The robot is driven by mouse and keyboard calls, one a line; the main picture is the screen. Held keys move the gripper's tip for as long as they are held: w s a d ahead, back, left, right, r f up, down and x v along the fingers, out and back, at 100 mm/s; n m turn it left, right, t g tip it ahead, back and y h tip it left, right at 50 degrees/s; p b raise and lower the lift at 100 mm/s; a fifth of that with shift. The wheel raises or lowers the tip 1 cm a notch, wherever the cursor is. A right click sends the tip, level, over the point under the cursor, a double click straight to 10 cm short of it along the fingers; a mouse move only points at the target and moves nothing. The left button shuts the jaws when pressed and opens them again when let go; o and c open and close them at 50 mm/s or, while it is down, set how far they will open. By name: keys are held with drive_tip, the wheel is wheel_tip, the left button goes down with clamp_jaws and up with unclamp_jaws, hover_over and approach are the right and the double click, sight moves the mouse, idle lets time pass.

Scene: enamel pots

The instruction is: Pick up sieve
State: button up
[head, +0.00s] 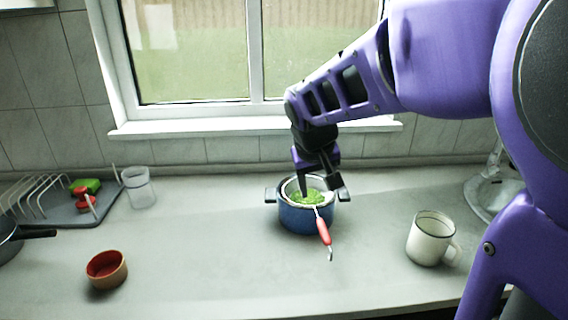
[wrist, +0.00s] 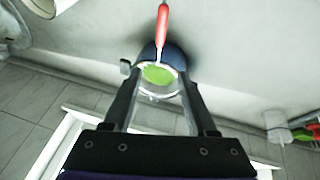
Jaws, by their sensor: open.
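The sieve (head: 293,188) has a metal rim and a red handle (head: 323,228). It rests in the mouth of a blue enamel pot (head: 308,219), with green contents inside it. The handle sticks out over the pot's front edge, toward the counter's front. My gripper (head: 322,192) is open above the sieve, fingers pointing down. In the wrist view my gripper (wrist: 160,118) has one finger on each side of the sieve bowl (wrist: 158,94), and the red handle (wrist: 162,27) points away. I cannot tell whether the fingers touch the rim.
A white mug (head: 428,240) stands to the right and a small terracotta bowl (head: 106,270) at the front left. A clear glass (head: 139,189) and a dish rack (head: 38,200) are at the left. The window sill (head: 215,128) is behind. The counter around the pot is clear.

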sight(320, 220)
drive_tip(key=b+x, duration=0.1)
drive_tip(key=x, duration=1)
drive_tip(key=shift+f, duration=0.35)
drive_tip(key=shift+s+b+x, duration=0.15)
drive_tip(key=shift+b+x, duration=0.2)
drive_tip(key=shift+x, duration=1)
drive_tip(key=shift+s+b+x, duration=0.15)
drive_tip(key=shift+b+x, duration=0.2)
drive_tip(key=shift+x, duration=1)
drive_tip(key=shift+d+f, duration=0.1)
drive_tip(key=shift+d, duration=0.05)
drive_tip(key=shift+c, duration=0.3)
clamp_jaws()
